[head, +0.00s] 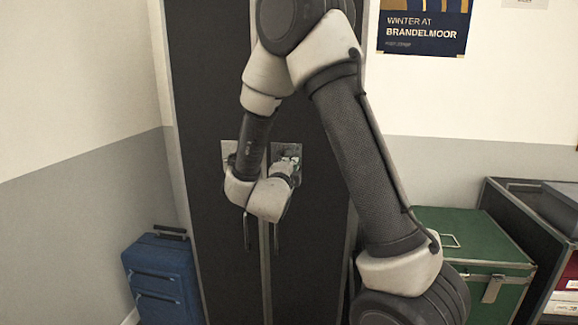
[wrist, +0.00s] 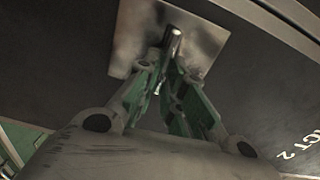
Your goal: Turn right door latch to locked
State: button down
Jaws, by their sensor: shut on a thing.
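The dark wardrobe (head: 302,240) has two tall doors that meet at a middle seam. The right door latch (wrist: 174,42) shows in the wrist view as a small metal piece standing out from a square metal plate (wrist: 130,42). My gripper (wrist: 166,62) is shut on this latch, with its fingertips close around it in front of the plate. In the head view my gripper (head: 287,165) is at the right door's plate (head: 277,150), and the latch is hidden behind it. The latch's exact angle is hard to read.
The left door has a similar plate (head: 228,148), partly behind my arm. Long handles (head: 247,233) hang below the plates. A blue suitcase (head: 162,280) stands at left. A green trunk (head: 470,245) and a dark case (head: 515,215) stand at right, near my arm.

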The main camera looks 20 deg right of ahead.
jog(key=shift+w+m, duration=0.1)
jog(key=shift+m, duration=0.3)
jog(key=c, duration=1.5)
grip_release()
jog(key=v, duration=1.2)
jog(key=shift+d, duration=0.1)
